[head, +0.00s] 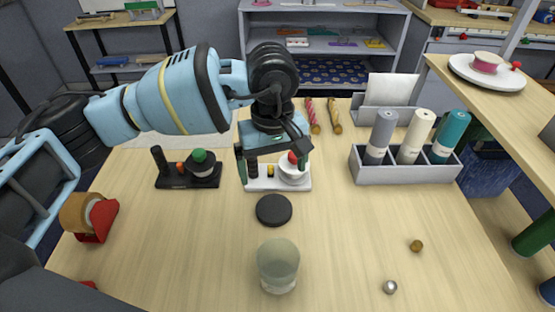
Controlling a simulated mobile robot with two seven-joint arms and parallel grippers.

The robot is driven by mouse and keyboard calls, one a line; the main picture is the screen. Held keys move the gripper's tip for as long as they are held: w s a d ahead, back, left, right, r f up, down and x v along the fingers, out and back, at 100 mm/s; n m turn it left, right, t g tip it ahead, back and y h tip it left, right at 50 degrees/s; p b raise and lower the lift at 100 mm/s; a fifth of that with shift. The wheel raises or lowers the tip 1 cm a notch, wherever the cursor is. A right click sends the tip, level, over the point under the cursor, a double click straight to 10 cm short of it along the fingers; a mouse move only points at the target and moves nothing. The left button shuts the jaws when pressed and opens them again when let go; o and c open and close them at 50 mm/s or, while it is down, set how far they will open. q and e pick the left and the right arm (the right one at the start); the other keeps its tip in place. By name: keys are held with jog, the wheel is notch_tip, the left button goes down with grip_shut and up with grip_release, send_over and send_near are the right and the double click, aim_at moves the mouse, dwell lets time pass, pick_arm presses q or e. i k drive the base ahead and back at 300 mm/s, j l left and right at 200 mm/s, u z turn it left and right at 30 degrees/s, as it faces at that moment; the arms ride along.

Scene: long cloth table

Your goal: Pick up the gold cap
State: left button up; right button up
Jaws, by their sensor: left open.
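A small round gold-brown piece (416,246), which looks like the gold cap, lies on the right front part of the table in the head view. A similar silver piece (390,287) lies nearer the front edge, a little to its left. My left gripper (271,168) is open and points down over the white tray (279,186) at the table's middle, well to the left of and behind the gold piece. Its fingers partly hide the tray, which holds a white round part with a red top and small dark and yellow pieces. My right gripper is not in view.
A frosted cup (278,265) and a dark disc (273,210) stand in the front middle. A dark tray (187,178) and a tape dispenser (90,216) are at left. A grey rack (405,170) holds several bottles behind the gold piece. The table around the gold piece is clear.

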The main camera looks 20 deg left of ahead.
aim_at(416, 246)
jog(key=k, duration=1)
